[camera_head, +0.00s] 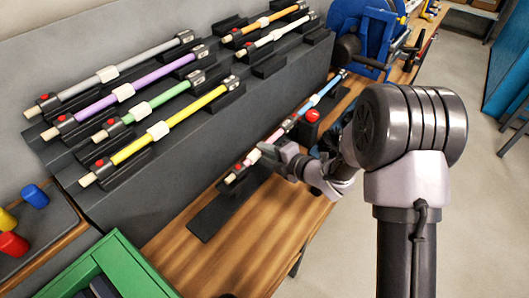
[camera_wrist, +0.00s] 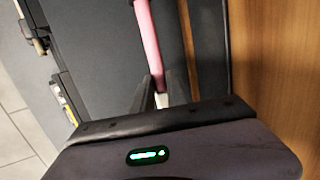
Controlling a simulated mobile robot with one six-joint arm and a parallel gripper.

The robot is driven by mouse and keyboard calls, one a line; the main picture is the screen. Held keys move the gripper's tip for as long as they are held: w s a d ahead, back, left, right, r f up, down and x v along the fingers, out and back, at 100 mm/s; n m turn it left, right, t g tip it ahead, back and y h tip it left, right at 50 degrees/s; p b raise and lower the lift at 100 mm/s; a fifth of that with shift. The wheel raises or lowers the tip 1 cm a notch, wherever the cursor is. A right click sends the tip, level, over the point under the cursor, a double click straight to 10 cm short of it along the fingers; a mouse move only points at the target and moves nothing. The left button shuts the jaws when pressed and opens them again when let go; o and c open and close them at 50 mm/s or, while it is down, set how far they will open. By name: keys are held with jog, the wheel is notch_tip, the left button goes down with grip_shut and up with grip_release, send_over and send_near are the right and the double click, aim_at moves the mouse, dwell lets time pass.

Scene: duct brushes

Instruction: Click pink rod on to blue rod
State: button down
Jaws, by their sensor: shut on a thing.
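The pink rod (camera_head: 273,137) lies low over a long black holder on the wooden bench. It also shows in the wrist view (camera_wrist: 147,35), running up from between my fingers. The blue rod (camera_head: 325,90) lies beyond it on the same line, towards the upper right. The near end of the blue rod and the far end of the pink rod look close together around a dark collar; I cannot tell whether they are joined. My gripper (camera_head: 268,151) is shut on the pink rod, and in the wrist view its fingertips (camera_wrist: 160,90) straddle the rod's pale part.
A dark sloped rack (camera_head: 220,125) at the left holds several rods, including a yellow rod (camera_head: 170,123). A red knob (camera_head: 312,115) stands beside the rods' meeting place. A blue reel (camera_head: 370,30) is behind. A green crate (camera_head: 115,265) is at the front left.

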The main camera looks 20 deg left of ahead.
jog(key=c, duration=1.3)
grip_release()
jog(key=shift+o, duration=0.2)
